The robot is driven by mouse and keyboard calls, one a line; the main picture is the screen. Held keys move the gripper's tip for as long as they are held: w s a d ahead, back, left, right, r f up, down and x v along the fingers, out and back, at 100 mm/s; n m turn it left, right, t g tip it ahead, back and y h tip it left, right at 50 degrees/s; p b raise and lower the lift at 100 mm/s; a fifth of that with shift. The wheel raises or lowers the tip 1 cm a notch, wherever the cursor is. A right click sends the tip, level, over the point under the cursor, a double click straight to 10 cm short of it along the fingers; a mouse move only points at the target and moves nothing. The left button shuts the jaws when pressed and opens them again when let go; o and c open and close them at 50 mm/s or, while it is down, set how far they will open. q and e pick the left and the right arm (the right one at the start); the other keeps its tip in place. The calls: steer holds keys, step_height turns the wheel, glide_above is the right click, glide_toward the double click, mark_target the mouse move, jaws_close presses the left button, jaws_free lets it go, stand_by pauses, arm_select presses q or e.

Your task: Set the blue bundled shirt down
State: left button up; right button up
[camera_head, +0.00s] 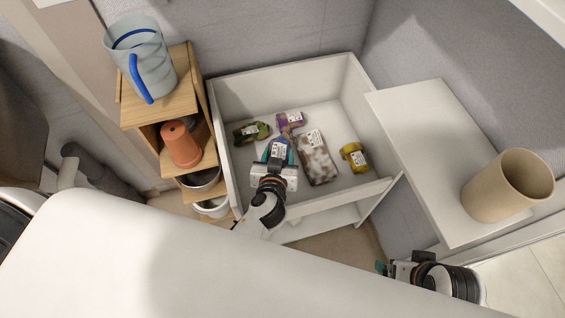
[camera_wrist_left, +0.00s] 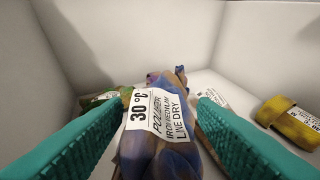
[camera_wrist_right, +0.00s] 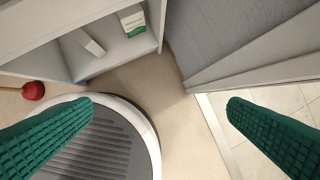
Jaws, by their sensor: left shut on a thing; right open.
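The blue bundled shirt (camera_wrist_left: 172,150), blue and tan with a white care label, is between the teal fingers of my left gripper (camera_head: 277,154). My left gripper is shut on it, inside the white basin (camera_head: 228,100). In the head view the shirt (camera_head: 279,150) is mostly hidden by the gripper. I cannot tell whether it touches the basin floor. Other bundles lie in the basin: a green one (camera_head: 251,133), a purple one (camera_head: 290,118), a grey-brown one (camera_head: 316,160) and a yellow one (camera_head: 354,157). My right gripper (camera_wrist_right: 160,103) is open and empty, outside the basin at lower right.
A wooden shelf (camera_head: 160,106) with a jug (camera_head: 142,62), a terracotta pot (camera_head: 181,145) and bowls stands left of the basin. A white ledge (camera_head: 425,130) with a beige cup (camera_head: 508,186) is at right. The basin's right front floor has bare room.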

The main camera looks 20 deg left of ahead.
arm_select(q)
steer(key=shift+f, duration=0.8)
steer(key=shift+f+b, duration=0.45)
steer(key=shift+f, duration=0.25)
step_height(320, 180, down, 3)
steer(key=shift+f+b, duration=0.1)
steer(key=shift+b, duration=0.65)
arm_select(e)
steer(key=shift+w+a+f+t, duration=0.15)
steer(key=shift+w+t, duration=0.2)
steer(key=shift+w, duration=0.2)
steer(key=shift+w+a+r+t, duration=0.15)
steer(key=shift+w+t, duration=0.2)
steer(key=shift+w, duration=0.2)
steer(key=shift+f, duration=0.1)
arm_select(q)
steer(key=o, duration=1.1)
arm_select(e)
steer(key=shift+w+a+t, duration=0.1)
steer(key=shift+w+t, duration=0.2)
steer(key=shift+w, duration=0.1)
